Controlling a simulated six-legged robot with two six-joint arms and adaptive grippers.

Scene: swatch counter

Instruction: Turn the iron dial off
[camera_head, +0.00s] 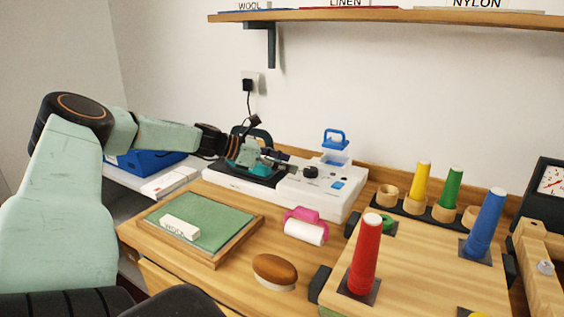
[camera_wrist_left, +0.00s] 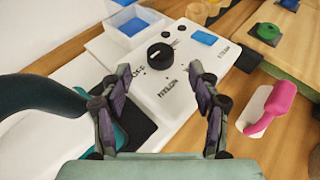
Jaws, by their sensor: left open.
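The iron dial is a round black knob (camera_wrist_left: 160,56) on a white station (camera_wrist_left: 178,86). Its pale pointer mark shows, and dark lettering is printed around it. In the head view the dial (camera_head: 310,172) sits just right of my left gripper (camera_head: 284,160). In the left wrist view my left gripper (camera_wrist_left: 160,100) is open, its fingers on either side of the dial's line and short of it, with nothing between them. The iron (camera_head: 252,166), dark and teal, rests on the station's black pad at the left. My right gripper is out of view.
A small blue water tank (camera_head: 336,150) stands behind the dial. A pink lint roller (camera_head: 305,225), a wooden brush (camera_head: 274,270) and a green framed board (camera_head: 210,222) lie in front. Colored thread cones, including a red one (camera_head: 365,255), stand at the right.

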